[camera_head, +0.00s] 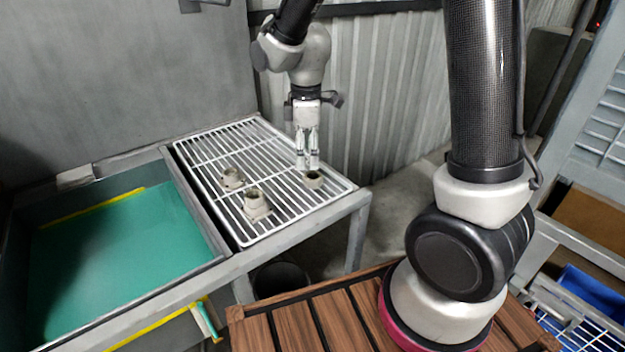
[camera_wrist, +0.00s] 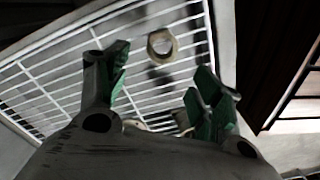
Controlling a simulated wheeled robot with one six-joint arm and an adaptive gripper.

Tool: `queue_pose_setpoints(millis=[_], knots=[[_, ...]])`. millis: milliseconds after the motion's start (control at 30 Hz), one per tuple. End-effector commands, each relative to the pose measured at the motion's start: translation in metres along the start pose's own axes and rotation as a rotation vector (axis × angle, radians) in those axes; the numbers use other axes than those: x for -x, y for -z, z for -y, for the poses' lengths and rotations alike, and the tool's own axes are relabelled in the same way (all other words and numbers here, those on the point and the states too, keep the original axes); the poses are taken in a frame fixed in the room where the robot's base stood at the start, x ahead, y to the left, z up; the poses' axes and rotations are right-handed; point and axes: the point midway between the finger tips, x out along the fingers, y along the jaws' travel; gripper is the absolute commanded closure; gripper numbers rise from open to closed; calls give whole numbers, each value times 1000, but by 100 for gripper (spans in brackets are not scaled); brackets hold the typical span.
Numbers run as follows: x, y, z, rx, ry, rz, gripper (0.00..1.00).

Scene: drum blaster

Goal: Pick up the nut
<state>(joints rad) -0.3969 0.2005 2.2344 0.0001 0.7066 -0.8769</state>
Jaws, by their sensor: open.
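The nut (camera_head: 314,180) is a short, grey-beige ring lying on the white wire rack (camera_head: 190,166) near its right side. In the wrist view the nut (camera_wrist: 162,46) shows its round hole, between the lines of the two fingers and beyond their tips. My gripper (camera_head: 308,166) points down just above the nut in the head view. In the wrist view its green-padded fingers (camera_wrist: 160,78) are apart with nothing held between them. Whether a fingertip touches the nut cannot be told.
Two other beige fittings, one at the left (camera_head: 232,179) and one nearer the front (camera_head: 256,206), stand on the rack. A green-floored basin (camera_head: 120,250) is left of it. A corrugated wall (camera_head: 385,95) rises behind.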

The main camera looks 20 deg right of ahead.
Motion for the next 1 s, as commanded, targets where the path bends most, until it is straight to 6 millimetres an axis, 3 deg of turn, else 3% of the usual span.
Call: queue_pose_setpoints(millis=[400, 733, 1000], knots=[[-59, -6, 0, -2, 4, 3, 34], [-68, -5, -1, -3, 0, 0, 34], [-68, -6, -1, -3, 0, 0, 81]])
